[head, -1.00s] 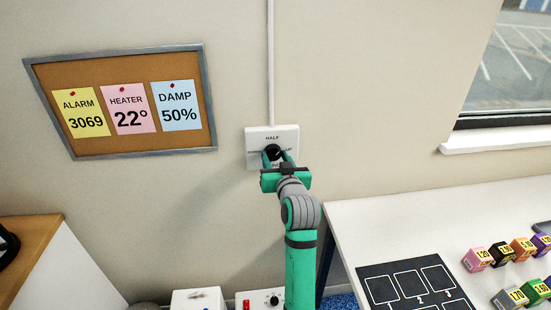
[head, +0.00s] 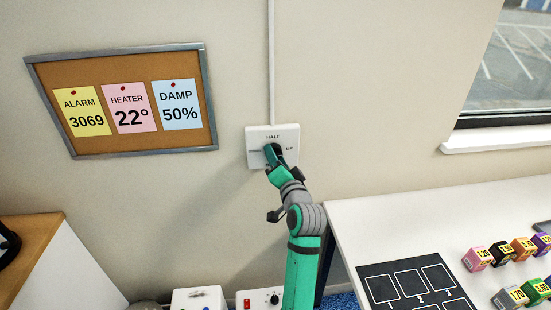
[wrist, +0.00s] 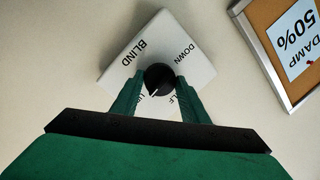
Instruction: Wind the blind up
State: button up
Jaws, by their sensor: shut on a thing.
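The blind switch is a white wall plate (head: 258,135) with a round black knob (wrist: 160,77), marked HALF at top, DOWN at left and UP at right in the head view. In the wrist view the plate (wrist: 194,55) is turned and also reads BLIND. My gripper (wrist: 159,84) is shut on the knob, one green finger on each side. The knob's white mark lies between HALF and UP, nearer UP. In the head view my gripper (head: 274,156) covers most of the knob and the lower plate. The blind itself is not in view.
A cork board (head: 130,148) with three notes hangs left of the plate. A window (head: 505,70) with a white sill is at the right. A white table (head: 380,220) with a black mat and several small priced boxes stands lower right.

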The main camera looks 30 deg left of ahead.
jog(key=shift+w+m, duration=0.1)
jog(key=shift+m, duration=0.4)
jog(key=shift+d+f, duration=0.1)
jog(key=shift+d, duration=0.05)
jog(key=o, duration=1.1)
jog(key=shift+c, duration=0.2)
jog(key=v, duration=1)
jog(key=shift+s, duration=0.4)
jog(key=shift+f, duration=0.1)
